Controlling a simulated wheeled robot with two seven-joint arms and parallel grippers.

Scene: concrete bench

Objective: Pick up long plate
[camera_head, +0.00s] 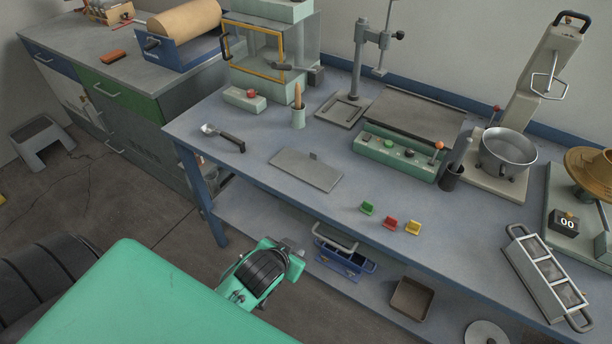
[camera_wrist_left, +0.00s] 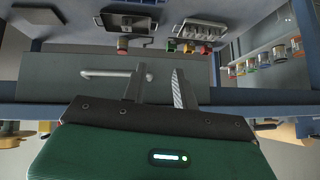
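The long plate (camera_head: 306,170) is a flat grey rectangle lying on the blue-grey bench top, left of centre in the head view. A small dark tab stands at its far edge. My left gripper (camera_head: 294,247) is in front of the bench edge, apart from the plate and nearer the camera; its fingers are hard to make out there. In the left wrist view its two fingers (camera_wrist_left: 160,75) stand apart with nothing between them. I cannot make out the plate in the wrist view. My right gripper is in neither view.
The bench's front edge (camera_head: 280,197) lies between my left gripper and the plate. A dark-handled tool (camera_head: 224,138) lies left of the plate, and a green-fronted device (camera_head: 398,157) stands to its right. Green, red and yellow clips (camera_head: 390,224) sit near the front edge.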

